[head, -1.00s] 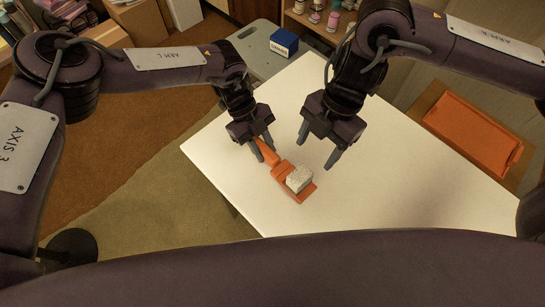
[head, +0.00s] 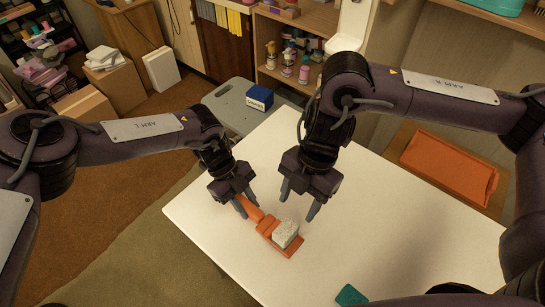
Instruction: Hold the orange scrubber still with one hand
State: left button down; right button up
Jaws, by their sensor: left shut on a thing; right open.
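The orange scrubber (head: 266,227) lies on the white table (head: 200,208), its handle toward the upper left and its flat head toward the lower right. A speckled pale block (head: 285,234) sits on its head. My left gripper (head: 243,209) is shut on the scrubber's handle. My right gripper (head: 297,208) is open and empty, with its fingers pointing down just above and behind the block. It appears apart from the block.
An orange tray (head: 450,168) lies to the right of the table. A blue box (head: 259,97) stands on a grey surface (head: 232,108) behind it. A teal item (head: 350,295) lies near the table's front edge. The table's right part is clear.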

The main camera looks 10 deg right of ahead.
aim_at(287, 228)
jog(key=x, duration=0.3)
jog(key=shift+a, duration=0.2)
jog(key=shift+x, duration=3.8)
jog(key=c, duration=1)
jog(key=shift+r, duration=3)
